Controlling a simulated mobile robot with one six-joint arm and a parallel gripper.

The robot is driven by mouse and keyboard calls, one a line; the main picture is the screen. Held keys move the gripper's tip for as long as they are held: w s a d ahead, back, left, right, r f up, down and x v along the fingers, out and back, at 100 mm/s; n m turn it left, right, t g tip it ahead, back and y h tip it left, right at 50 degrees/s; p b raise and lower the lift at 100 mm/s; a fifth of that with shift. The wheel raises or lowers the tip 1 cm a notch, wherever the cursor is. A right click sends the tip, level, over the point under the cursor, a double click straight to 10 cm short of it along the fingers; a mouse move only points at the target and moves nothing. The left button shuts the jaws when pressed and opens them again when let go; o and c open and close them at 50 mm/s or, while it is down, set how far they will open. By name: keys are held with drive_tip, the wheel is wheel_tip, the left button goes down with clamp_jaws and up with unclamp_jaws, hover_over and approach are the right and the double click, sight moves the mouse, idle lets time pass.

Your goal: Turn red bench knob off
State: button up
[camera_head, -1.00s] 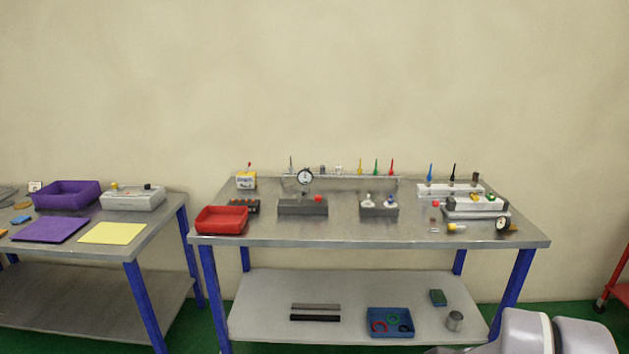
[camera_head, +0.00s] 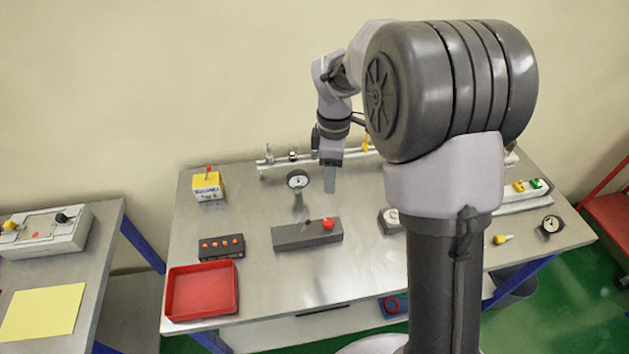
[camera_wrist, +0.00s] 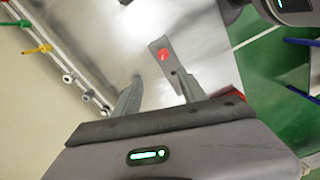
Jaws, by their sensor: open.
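The red knob (camera_head: 328,223) sits on the right end of a dark grey block (camera_head: 295,236) on the metal bench (camera_head: 360,190). In the wrist view the red knob (camera_wrist: 163,54) shows ahead of my fingers, small and apart from them. My gripper (camera_head: 329,186) hangs over the bench, pointing down, above and behind the block in the head view. It is open and empty; its two fingers are spread in the wrist view (camera_wrist: 158,85). Whether the knob is on or off cannot be told.
A dial gauge (camera_head: 298,181) stands close behind the block. A black strip with orange buttons (camera_head: 221,247) and a red tray (camera_head: 202,318) lie to the left. A yellow-topped box (camera_head: 207,186) is at the back left. My arm hides part of the bench's right side.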

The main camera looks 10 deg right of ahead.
drive_tip(key=b, duration=0.2)
hover_over(330, 221)
wheel_tip(330, 221, down, 4)
wheel_tip(330, 221, down, 13)
drive_tip(key=shift+s+r+b, duration=0.1)
drive_tip(key=shift+b, duration=1.15)
drive_tip(key=shift+c, duration=0.2)
clamp_jaws()
